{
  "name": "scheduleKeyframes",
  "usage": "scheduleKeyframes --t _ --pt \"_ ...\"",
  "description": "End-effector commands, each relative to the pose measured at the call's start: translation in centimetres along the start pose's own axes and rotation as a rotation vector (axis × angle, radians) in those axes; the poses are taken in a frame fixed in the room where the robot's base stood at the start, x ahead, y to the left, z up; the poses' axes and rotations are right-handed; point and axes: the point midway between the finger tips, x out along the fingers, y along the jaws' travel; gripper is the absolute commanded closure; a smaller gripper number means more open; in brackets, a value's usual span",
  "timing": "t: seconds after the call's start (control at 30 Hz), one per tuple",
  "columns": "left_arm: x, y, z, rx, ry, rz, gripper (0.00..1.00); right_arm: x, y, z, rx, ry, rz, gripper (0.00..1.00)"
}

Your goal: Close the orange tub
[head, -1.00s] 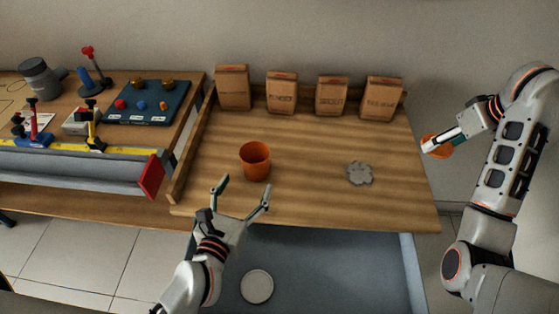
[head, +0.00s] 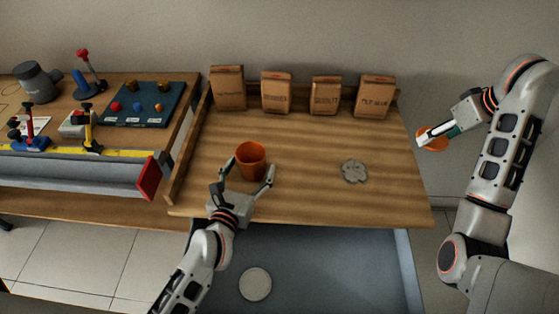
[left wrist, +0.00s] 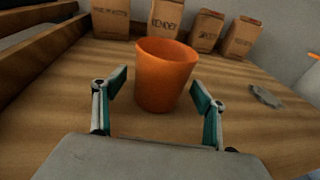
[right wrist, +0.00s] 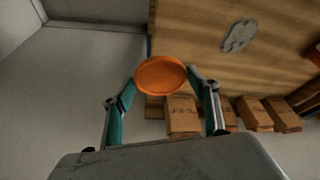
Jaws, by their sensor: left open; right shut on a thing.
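The orange tub (head: 251,161) stands upright and uncovered on the wooden bench top. It also shows in the left wrist view (left wrist: 164,76), just ahead of the fingers. My left gripper (head: 249,177) is open, with a finger on either side of the tub's near part; I cannot tell whether either touches it. My right gripper (head: 425,142) is shut on a round orange lid (head: 433,138), held off the bench's right edge. In the right wrist view the lid (right wrist: 160,75) lies between the fingertips.
Several brown paper bags (head: 276,92) stand along the back of the bench. A grey irregular patch (head: 355,171) lies right of the tub. A wooden rail (head: 188,155) edges the bench's left side. A white disc (head: 255,284) lies below, in front. The bench between tub and patch is clear.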

Motion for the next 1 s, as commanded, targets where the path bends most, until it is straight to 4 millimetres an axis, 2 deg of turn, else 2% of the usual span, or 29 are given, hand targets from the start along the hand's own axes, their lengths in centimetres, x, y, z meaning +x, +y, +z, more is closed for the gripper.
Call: scheduleKeyframes --t 0.33,0.37,0.4,0.5,0.83,1.0 --pt "0.1 0.0 0.0 0.0 0.0 0.0 0.29 0.0 0.0 0.0 0.0 0.0 0.0 0.49" --pt "0.1 0.0 0.0 0.0 0.0 0.0 0.34 0.0 0.0 0.0 0.0 0.0 0.0 0.49" --pt "0.1 0.0 0.0 0.0 0.0 0.0 0.44 0.0 0.0 0.0 0.0 0.0 0.0 0.49" --pt "0.1 0.0 0.0 0.0 0.0 0.0 0.65 0.0 0.0 0.0 0.0 0.0 0.0 0.49" --pt "0.1 0.0 0.1 0.0 0.0 0.0 0.68 0.0 0.0 0.0 0.0 0.0 0.0 0.49" --pt "0.0 0.0 1.0 0.001 -0.003 0.0 0.68 -0.4 0.0 -0.2 0.0 0.001 0.0 0.49"
